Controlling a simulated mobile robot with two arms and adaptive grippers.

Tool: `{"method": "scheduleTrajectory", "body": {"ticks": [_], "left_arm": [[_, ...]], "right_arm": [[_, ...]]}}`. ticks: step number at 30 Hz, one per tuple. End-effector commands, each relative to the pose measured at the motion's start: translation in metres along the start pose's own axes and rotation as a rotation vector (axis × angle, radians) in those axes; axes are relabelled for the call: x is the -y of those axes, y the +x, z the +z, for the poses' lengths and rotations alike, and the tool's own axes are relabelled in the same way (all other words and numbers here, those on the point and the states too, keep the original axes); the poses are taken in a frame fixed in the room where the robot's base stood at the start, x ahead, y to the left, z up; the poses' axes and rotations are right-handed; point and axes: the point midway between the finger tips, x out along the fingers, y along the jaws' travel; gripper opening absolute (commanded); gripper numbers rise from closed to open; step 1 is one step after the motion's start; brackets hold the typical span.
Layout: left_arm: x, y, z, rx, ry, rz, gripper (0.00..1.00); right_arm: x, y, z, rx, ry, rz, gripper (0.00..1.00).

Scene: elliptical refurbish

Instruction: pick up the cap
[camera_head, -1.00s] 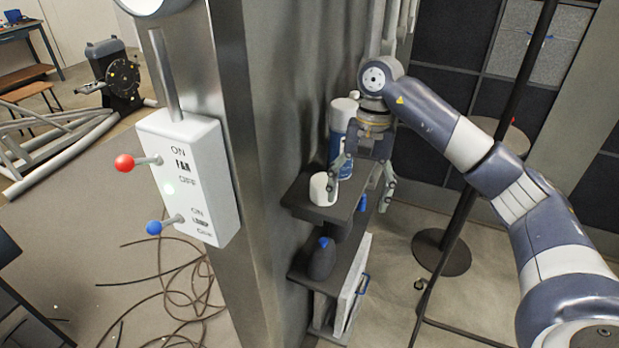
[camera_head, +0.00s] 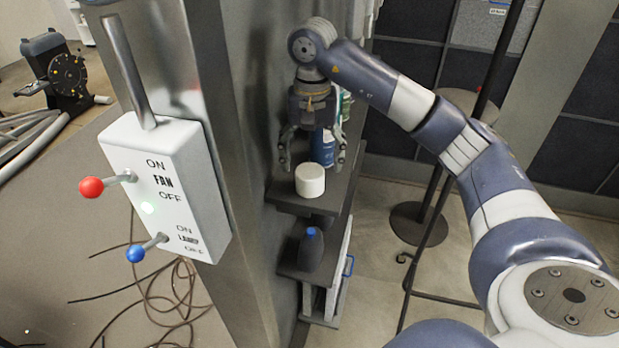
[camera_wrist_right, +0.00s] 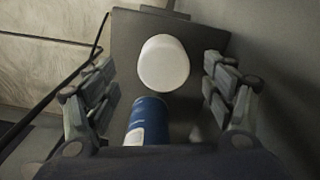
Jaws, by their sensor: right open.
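The cap is a short white cylinder (camera_head: 310,180) standing on the upper dark shelf near its front. It also shows in the right wrist view as a white round shape (camera_wrist_right: 164,62), lying between and beyond the fingers. My right gripper (camera_head: 312,160) is open and empty, with its fingers pointing down above and behind the cap. In the right wrist view the fingers (camera_wrist_right: 158,95) stand wide apart on either side. I see no contact with the cap. My left gripper is not in view.
A blue can (camera_head: 322,148) stands on the upper shelf (camera_head: 286,197) behind the cap, close to the gripper. A dark bottle with a blue top (camera_head: 311,250) stands on the lower shelf. A metal column with a white switch box (camera_head: 165,185) is on the left. A dark pole stands right.

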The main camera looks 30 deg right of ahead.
Motion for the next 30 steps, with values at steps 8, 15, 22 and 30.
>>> {"method": "scheduleTrajectory", "body": {"ticks": [8, 15, 22, 30], "left_arm": [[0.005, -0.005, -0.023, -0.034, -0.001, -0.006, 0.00], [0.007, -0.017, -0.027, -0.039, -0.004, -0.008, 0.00], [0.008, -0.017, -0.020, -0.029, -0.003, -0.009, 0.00], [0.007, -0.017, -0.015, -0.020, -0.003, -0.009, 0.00]], "right_arm": [[0.003, 0.019, 0.001, 0.004, -0.001, 0.000, 0.77], [0.004, 0.046, 0.001, 0.002, 0.000, 0.001, 0.77], [0.004, 0.054, 0.000, -0.002, 0.000, -0.001, 0.77], [0.004, 0.054, 0.000, -0.001, 0.000, -0.001, 0.51]]}}
